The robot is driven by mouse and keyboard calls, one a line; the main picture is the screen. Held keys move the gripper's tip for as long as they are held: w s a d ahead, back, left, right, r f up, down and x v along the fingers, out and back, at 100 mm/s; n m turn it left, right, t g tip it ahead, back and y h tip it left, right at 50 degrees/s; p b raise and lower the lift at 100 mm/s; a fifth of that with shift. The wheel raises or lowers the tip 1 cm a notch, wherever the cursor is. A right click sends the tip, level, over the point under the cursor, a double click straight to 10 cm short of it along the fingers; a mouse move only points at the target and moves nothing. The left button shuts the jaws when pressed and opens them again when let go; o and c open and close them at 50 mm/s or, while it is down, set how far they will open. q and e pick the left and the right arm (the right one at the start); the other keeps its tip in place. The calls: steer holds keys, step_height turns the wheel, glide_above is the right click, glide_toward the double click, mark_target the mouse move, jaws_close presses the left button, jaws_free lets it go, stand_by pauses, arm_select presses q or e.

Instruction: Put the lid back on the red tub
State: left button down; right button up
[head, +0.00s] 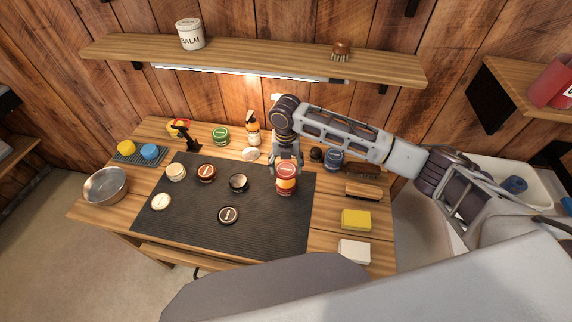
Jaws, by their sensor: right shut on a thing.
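The red tub (286,187), with an orange-yellow band, stands upright on the dark mat's right part. A red lid (287,171) with a pale label is at its top, roughly level and in line with it. I cannot tell whether the lid is seated or just above the rim. My right gripper (286,168) comes down from above and is shut on the red lid, its fingers partly hiding the lid's far side. My left gripper is not in view.
The dark mat (265,235) also bears a dark red tub (207,173), a cream tub (176,172), a black tub (238,183), a black lid (229,215) and a cream lid (160,202). A blue tub (333,160), brushes and a yellow sponge (355,219) are at right. The mat's front is clear.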

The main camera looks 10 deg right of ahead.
mark_target(286, 168)
stand_by(0.3)
steer(key=shift+f, duration=0.3)
stand_by(0.3)
steer(key=shift+f, duration=0.75)
steer(key=shift+f+b, duration=0.9)
steer(key=shift+f, duration=0.15)
steer(key=shift+f+b, duration=0.85)
steer(key=shift+f, duration=0.2)
steer(key=o, duration=0.8)
